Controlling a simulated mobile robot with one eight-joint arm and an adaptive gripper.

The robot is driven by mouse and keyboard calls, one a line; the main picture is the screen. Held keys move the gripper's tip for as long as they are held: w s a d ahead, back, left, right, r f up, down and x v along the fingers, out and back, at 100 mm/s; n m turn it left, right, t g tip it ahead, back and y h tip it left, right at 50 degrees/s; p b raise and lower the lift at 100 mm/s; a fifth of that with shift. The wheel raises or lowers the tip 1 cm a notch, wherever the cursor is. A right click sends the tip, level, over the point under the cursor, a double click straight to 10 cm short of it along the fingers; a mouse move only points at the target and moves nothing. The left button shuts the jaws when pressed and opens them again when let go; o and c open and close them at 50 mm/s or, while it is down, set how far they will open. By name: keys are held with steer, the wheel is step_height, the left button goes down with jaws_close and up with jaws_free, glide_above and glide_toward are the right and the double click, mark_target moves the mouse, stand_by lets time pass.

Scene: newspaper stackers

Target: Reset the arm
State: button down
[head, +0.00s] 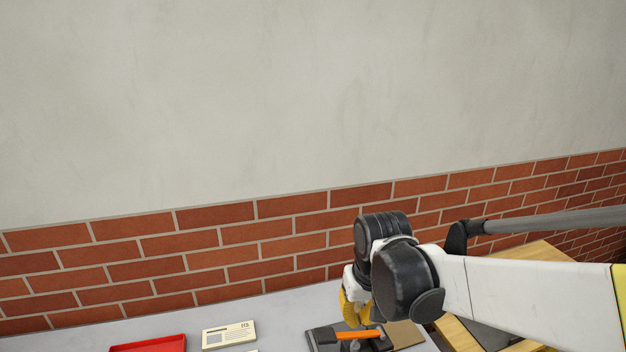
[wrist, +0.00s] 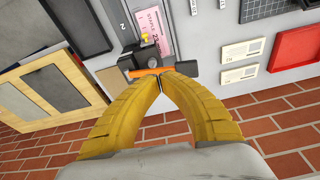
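My gripper (head: 352,318) is at the lower right of the head view, over the back part of the grey table. In the wrist view its two yellow fingers (wrist: 163,80) come together at their tips, with nothing visible held between them. Beyond the tips lies an orange-handled tool with a black head (wrist: 188,69), beside a black device (wrist: 138,55). In the head view the orange handle (head: 360,333) lies just below and right of the fingers. My white arm reaches in from the right.
The grey table (head: 285,312) holds a red tray (head: 150,346) and a cream newspaper (head: 229,335). A wooden stand (head: 530,254) is at the right, partly behind my arm. A brick and plaster wall (head: 240,215) runs behind. The wrist view also shows a pink paper (wrist: 152,28) and a black tray (wrist: 78,22).

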steer(key=s+d+f+m+t+b, duration=0.1)
steer(key=s+d+f+t+b, duration=0.1)
steer(key=s+d+f+b, duration=0.2)
steer(key=s+d+f+m+t+b, duration=0.1)
steer(key=s+d+f+b, duration=0.3)
steer(key=s+b, duration=0.4)
steer(key=shift+s+d+f+t+b, duration=0.35)
steer(key=shift+s+d+t, duration=0.25)
steer(key=shift+s+t, duration=0.25)
